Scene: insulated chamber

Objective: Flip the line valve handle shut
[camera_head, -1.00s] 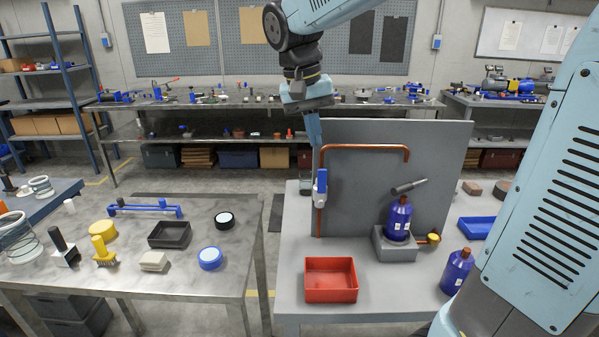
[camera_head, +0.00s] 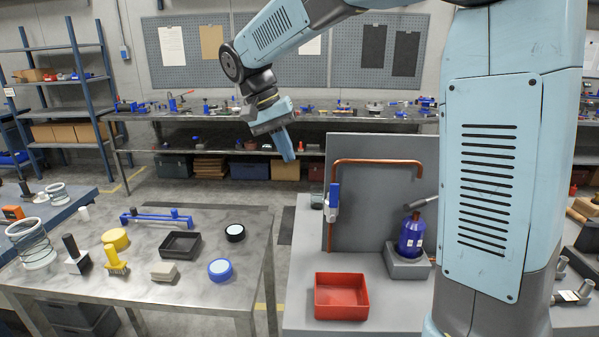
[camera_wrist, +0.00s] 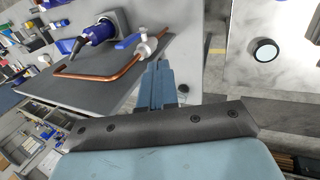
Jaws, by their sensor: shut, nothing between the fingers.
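The line valve (camera_head: 332,212) sits on the upright left leg of a copper pipe (camera_head: 380,162). Its blue handle (camera_head: 334,194) looks upright along the pipe in the head view. In the wrist view, the handle (camera_wrist: 128,42) sticks out to the left of the pale valve body (camera_wrist: 143,48). My gripper (camera_head: 289,157) is shut and empty, pointing down, up and to the left of the valve in the head view. Its fingertips (camera_wrist: 155,66) also show in the wrist view, apart from the handle and pipe.
A grey panel (camera_head: 378,230) stands behind the pipe. A metal table (camera_head: 205,290) with several items is at left, across a gap.

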